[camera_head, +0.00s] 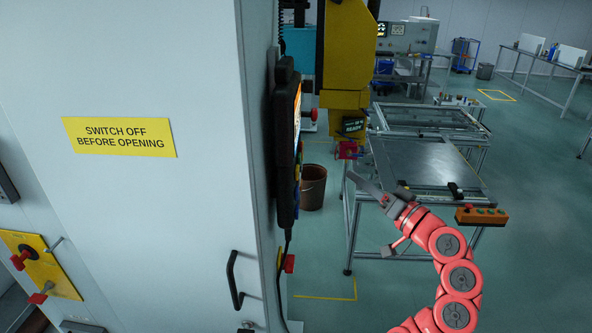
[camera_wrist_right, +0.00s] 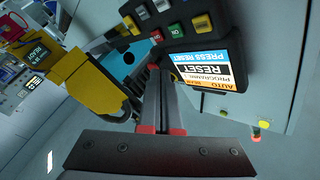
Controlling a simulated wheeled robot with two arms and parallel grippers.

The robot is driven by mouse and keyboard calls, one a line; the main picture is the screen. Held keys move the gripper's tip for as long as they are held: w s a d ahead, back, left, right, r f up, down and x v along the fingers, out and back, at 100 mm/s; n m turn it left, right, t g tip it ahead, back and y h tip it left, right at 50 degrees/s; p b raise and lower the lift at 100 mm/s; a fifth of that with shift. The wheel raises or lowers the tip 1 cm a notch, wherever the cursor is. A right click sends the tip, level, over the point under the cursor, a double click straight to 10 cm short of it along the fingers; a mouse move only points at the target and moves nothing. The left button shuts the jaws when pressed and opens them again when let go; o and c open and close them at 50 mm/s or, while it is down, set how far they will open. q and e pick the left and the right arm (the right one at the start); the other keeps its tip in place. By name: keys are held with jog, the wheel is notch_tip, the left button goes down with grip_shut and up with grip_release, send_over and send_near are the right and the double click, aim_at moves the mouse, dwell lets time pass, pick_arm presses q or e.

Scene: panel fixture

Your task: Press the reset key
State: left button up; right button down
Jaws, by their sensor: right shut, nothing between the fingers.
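The black control pendant (camera_head: 287,150) hangs on the side of the pale cabinet and shows nearly edge-on in the head view. In the right wrist view its screen (camera_wrist_right: 213,72) reads "RESET" and "PRESS RESET". Several coloured keys sit beside the screen, among them a red key (camera_wrist_right: 131,25), a green key (camera_wrist_right: 155,37) and a yellow key (camera_wrist_right: 202,24). Their labels are too small to tell which is reset. My right gripper (camera_head: 352,178) is shut and empty, right of the pendant and apart from it in the head view. It points toward the pendant in the wrist view (camera_wrist_right: 156,72). My left gripper is out of view.
The pale cabinet (camera_head: 150,220) with a yellow warning sign (camera_head: 119,137) fills the left. A yellow machine (camera_head: 346,60) stands behind the pendant. A metal-framed table (camera_head: 420,163) with an orange button box (camera_head: 481,216) stands behind my right arm. A brown bucket (camera_head: 312,187) is on the floor.

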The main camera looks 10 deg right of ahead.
aim_at(298, 173)
jog(key=shift+f, duration=0.1)
jog(key=w+a+p, duration=0.2)
jog(key=a+p, duration=0.1)
jog(key=a, duration=0.5)
jog(key=shift+w+a+p, duration=0.2)
jog(key=shift+w+p, duration=0.05)
jog(key=shift+p, duration=0.15)
jog(key=shift+a, duration=0.15)
dwell(1.8)
jog(key=shift+w+a, duration=0.1)
jog(key=shift+a, duration=0.15)
